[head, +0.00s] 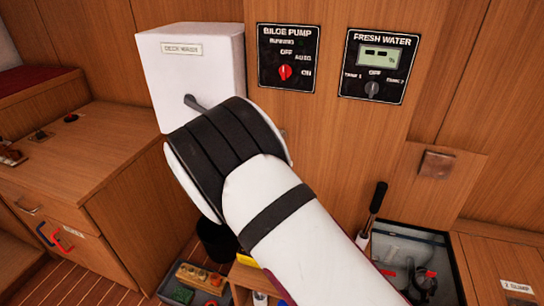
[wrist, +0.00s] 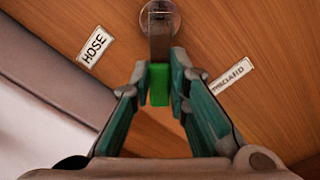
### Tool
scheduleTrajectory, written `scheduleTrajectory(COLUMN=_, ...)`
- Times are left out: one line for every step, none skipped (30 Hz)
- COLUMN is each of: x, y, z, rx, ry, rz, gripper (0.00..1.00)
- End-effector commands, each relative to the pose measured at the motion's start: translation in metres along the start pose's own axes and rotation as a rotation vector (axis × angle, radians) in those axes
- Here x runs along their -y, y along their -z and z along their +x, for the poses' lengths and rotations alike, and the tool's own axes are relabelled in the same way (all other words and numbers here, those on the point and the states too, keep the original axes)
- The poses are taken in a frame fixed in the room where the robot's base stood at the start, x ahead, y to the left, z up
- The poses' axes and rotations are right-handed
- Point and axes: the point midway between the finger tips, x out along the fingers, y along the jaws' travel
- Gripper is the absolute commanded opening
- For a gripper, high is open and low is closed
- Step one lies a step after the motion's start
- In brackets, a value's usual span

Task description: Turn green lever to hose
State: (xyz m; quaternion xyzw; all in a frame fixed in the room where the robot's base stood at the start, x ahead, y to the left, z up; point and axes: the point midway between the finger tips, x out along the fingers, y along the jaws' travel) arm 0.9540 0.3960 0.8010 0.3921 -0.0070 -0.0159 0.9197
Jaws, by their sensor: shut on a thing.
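In the wrist view the green lever (wrist: 158,82) has a green grip on a dark metal stem (wrist: 159,45). The stem runs from a round metal pivot (wrist: 160,16) on a wooden panel. The lever points straight toward my gripper, between two white labels. The HOSE label (wrist: 95,47) is on the left; the right label (wrist: 231,76) is too blurred to read surely. My gripper (wrist: 164,83) is shut with its green-sided fingers on either side of the green grip. In the head view my arm hides the lever, labels and gripper.
In the head view a white box (head: 205,60) with a grey handle is on the wall behind my arm. The bilge pump panel (head: 287,50) and fresh water panel (head: 379,60) are to its right. An open hatch (head: 455,278) is at lower right. A toolbox (head: 190,285) stands on the floor.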

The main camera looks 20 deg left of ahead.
Motion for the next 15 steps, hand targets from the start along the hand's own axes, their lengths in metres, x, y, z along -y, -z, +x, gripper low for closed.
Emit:
scheduleTrajectory(x=-0.001, y=0.002, z=0.0, rx=-0.002, ry=0.0, rz=0.048, gripper=0.0)
scheduleTrajectory(x=-0.002, y=0.003, z=0.0, rx=-0.002, ry=0.0, rz=0.077, gripper=0.0)
scheduleTrajectory(x=-0.003, y=0.003, z=0.0, rx=-0.002, ry=0.0, rz=0.115, gripper=0.0)
scheduleTrajectory(x=-0.004, y=0.002, z=0.0, rx=-0.002, ry=0.0, rz=0.143, gripper=0.0)
scheduleTrajectory(x=-0.005, y=0.002, z=0.001, rx=-0.001, ry=0.0, rz=0.172, gripper=0.0)
scheduleTrajectory(x=-0.006, y=0.002, z=0.001, rx=-0.002, ry=0.0, rz=0.21, gripper=0.0)
scheduleTrajectory(x=-0.008, y=0.002, z=0.0, rx=-0.002, ry=0.0, rz=0.239, gripper=0.0)
scheduleTrajectory(x=-0.009, y=0.002, z=0.0, rx=-0.002, ry=0.0, rz=0.267, gripper=0.0)
scheduleTrajectory(x=-0.01, y=0.001, z=0.0, rx=-0.002, ry=-0.001, rz=0.305, gripper=0.0)
scheduleTrajectory(x=-0.011, y=0.001, z=0.0, rx=-0.003, ry=-0.001, rz=0.334, gripper=0.0)
scheduleTrajectory(x=-0.012, y=0.001, z=0.0, rx=-0.003, ry=0.0, rz=0.361, gripper=0.0)
scheduleTrajectory(x=-0.013, y=0.0, z=0.0, rx=-0.003, ry=0.0, rz=0.398, gripper=0.0)
scheduleTrajectory(x=-0.014, y=0.0, z=0.0, rx=-0.002, ry=0.0, rz=0.424, gripper=0.0)
scheduleTrajectory(x=-0.015, y=-0.001, z=0.0, rx=-0.002, ry=0.0, rz=0.451, gripper=0.0)
scheduleTrajectory(x=-0.016, y=-0.001, z=0.0, rx=-0.003, ry=0.0, rz=0.484, gripper=0.0)
